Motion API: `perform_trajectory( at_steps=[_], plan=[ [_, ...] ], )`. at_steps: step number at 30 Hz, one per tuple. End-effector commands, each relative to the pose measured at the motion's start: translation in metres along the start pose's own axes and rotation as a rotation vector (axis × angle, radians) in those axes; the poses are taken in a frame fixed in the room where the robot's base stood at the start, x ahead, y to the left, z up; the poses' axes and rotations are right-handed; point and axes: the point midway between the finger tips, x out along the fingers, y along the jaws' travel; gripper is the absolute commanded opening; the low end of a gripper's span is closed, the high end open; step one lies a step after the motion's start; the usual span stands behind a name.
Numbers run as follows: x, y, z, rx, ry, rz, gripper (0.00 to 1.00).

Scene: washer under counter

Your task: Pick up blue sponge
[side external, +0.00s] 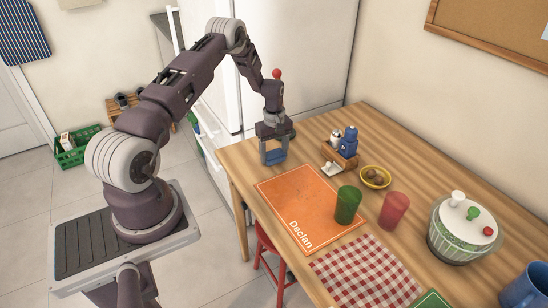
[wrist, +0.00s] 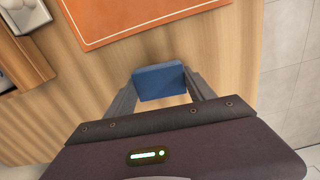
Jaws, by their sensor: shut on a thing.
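The blue sponge (wrist: 160,83) is a small blue block held between the two fingers of my gripper (wrist: 162,88) in the wrist view. In the side external view my gripper (side external: 273,150) is over the left end of the wooden table, shut on the sponge (side external: 274,157). The sponge is at or just above the tabletop; I cannot tell if it touches. The fingers cover its two ends.
An orange placemat (side external: 296,205) lies just in front of the gripper. A wooden caddy (side external: 341,156) with a blue bottle (side external: 349,141) stands to the right. Beyond are a yellow bowl (side external: 375,177), a green cup (side external: 347,204) and a red cup (side external: 393,210). A white fridge (side external: 300,50) stands behind.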

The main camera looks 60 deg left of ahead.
Motion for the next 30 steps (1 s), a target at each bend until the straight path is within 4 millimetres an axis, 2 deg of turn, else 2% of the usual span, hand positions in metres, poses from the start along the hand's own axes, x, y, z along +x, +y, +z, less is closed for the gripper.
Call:
perform_trajectory(
  at_steps=[5, 7, 15, 18, 21, 27, 28, 30],
  plan=[
    [-0.002, 0.0, 0.0, 0.0, 0.0, 0.0, 0.25],
    [-0.01, 0.001, 0.0, 0.001, 0.002, 0.001, 0.25],
    [-0.077, 0.001, 0.0, 0.0, 0.002, 0.002, 0.25],
    [-0.093, 0.001, 0.0, 0.0, 0.001, 0.002, 0.25],
    [-0.1, 0.0, 0.0, 0.0, 0.001, 0.001, 0.25],
    [-0.101, 0.0, 0.0, 0.0, 0.0, 0.0, 0.25],
    [-0.1, 0.0, 0.0, 0.0, 0.0, 0.0, 0.6],
    [-0.1, 0.0, 0.0, 0.0, 0.0, 0.0, 0.47]
  ],
)
